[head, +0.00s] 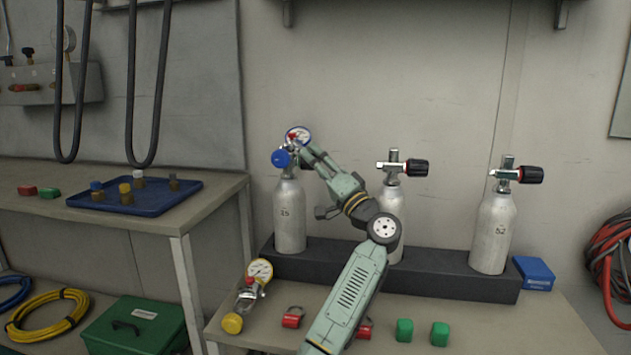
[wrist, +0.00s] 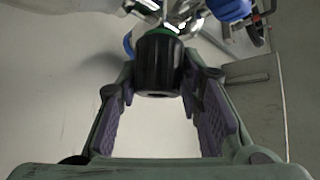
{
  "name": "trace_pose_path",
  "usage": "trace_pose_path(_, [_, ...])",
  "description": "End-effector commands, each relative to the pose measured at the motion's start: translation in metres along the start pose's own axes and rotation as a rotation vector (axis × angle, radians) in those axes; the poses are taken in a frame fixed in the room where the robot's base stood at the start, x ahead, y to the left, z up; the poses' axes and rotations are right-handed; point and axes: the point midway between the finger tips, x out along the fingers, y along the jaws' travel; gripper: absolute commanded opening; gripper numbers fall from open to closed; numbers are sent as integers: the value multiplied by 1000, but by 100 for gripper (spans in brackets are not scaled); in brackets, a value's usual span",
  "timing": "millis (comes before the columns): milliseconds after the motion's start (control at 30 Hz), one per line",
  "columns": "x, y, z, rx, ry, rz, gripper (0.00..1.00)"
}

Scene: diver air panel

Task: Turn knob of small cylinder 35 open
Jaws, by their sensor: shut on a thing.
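My gripper (head: 313,156) is at the right side of this valve. In the wrist view the cylinder's black knob (wrist: 158,65) stands between the two purple-padded fingers, with a green ring showing behind it. The fingers are shut on the knob near their tips. In the head view the knob is mostly hidden by my gripper.
Two more cylinders, a middle one (head: 392,205) partly behind my arm and a right one (head: 492,235), stand in the dark rack (head: 440,283).

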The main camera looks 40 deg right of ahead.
Motion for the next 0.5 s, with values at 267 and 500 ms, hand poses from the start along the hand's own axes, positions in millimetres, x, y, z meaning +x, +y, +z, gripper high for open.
trace_pose_path(267, [-1, 2, 1, -45, 1, -40, 5])
trace_pose_path(500, [0, 2, 0, -49, 1, -44, 5])
